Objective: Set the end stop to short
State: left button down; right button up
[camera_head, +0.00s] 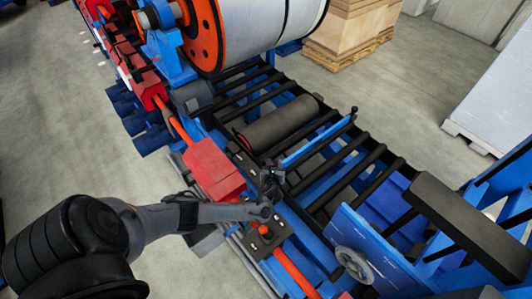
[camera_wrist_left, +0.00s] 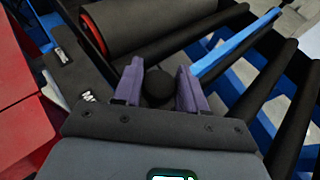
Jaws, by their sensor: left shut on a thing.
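The end stop shows as a blue bar (camera_head: 318,141) lying across the black rollers. It also shows in the wrist view (camera_wrist_left: 236,46), running up and to the right from my right-hand finger. My left gripper (camera_head: 271,176) is at the near end of this bar. In the wrist view its purple fingers (camera_wrist_left: 160,78) are on either side of a round black knob (camera_wrist_left: 158,88) and shut on it. How the knob joins the bar is hidden by the finger. No short or long marking is readable. My right gripper is not in view.
A dark cylinder (camera_head: 282,123) lies on the rollers beyond the bar. A red box (camera_head: 213,169) stands left of my gripper, and a control box with a red button (camera_head: 263,230) is nearer. A grey handwheel (camera_head: 353,265) is at lower right. Bare rollers lie right of the bar.

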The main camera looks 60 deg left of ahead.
pick_arm(q)
jog(key=shift+w+d+r, duration=0.1)
jog(key=shift+w+d, duration=0.05)
jog(key=shift+d, duration=0.65)
jog(key=c, duration=0.7)
grip_release()
jog(key=p+v, duration=0.2)
jog(key=v, duration=0.8)
jog(key=shift+s+d+p, duration=0.3)
jog(key=shift+d, duration=0.05)
